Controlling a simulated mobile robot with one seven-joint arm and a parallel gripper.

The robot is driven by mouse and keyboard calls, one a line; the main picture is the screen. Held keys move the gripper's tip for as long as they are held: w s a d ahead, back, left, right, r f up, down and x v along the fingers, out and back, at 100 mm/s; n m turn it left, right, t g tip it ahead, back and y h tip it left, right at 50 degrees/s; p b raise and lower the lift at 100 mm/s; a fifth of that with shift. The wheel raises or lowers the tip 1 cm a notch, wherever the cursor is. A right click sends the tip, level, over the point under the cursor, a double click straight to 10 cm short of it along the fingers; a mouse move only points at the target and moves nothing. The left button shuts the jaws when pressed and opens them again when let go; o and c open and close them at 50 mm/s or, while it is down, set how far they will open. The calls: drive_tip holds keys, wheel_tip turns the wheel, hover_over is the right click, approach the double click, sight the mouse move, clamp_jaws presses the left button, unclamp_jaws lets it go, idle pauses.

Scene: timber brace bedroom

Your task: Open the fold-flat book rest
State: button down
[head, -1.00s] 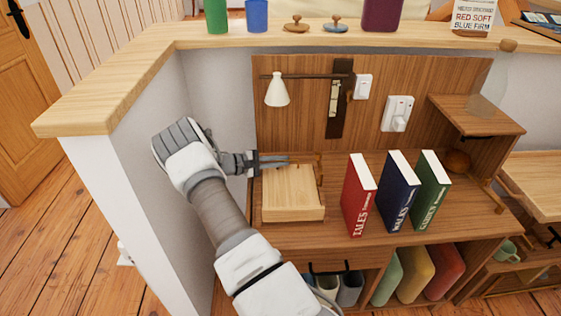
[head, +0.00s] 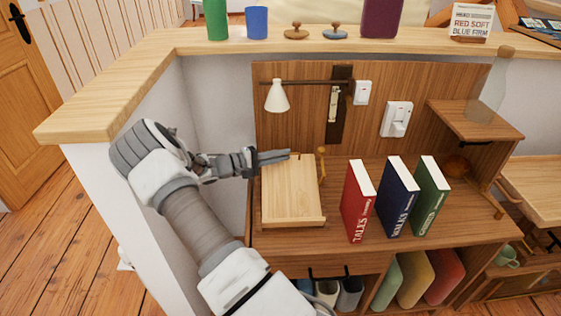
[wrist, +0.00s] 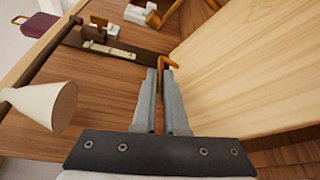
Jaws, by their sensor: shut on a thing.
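The book rest is a pale wood board (head: 290,190) with a lip along its front edge, on the brown desk. It leans, its back edge raised and its front edge low. In the wrist view the board (wrist: 255,65) fills the right side. My gripper (head: 288,155) is at the board's raised back edge, coming from the left. In the wrist view my gripper (wrist: 161,72) is shut on a small brass pull (wrist: 166,61) beside the board's edge. What supports the board from behind is hidden.
Red, blue and green books (head: 358,200) stand just right of the board. A white lamp (head: 276,96) hangs above on a dark rail. A brass-coloured post (head: 321,165) stands by the board's right edge. A wooden-topped wall (head: 110,90) bounds the left.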

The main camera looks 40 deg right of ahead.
drive_tip(key=s+a+r+m+g+h, duration=0.2)
drive_tip(key=s+a+r+m, duration=0.7)
drive_tip(key=s, duration=0.1)
drive_tip(key=shift+s+r+h, duration=0.2)
drive_tip(key=shift+s+h, duration=0.05)
drive_tip(key=shift+h, duration=0.15)
drive_tip(key=c, duration=1)
unclamp_jaws()
drive_tip(key=shift+o, duration=0.2)
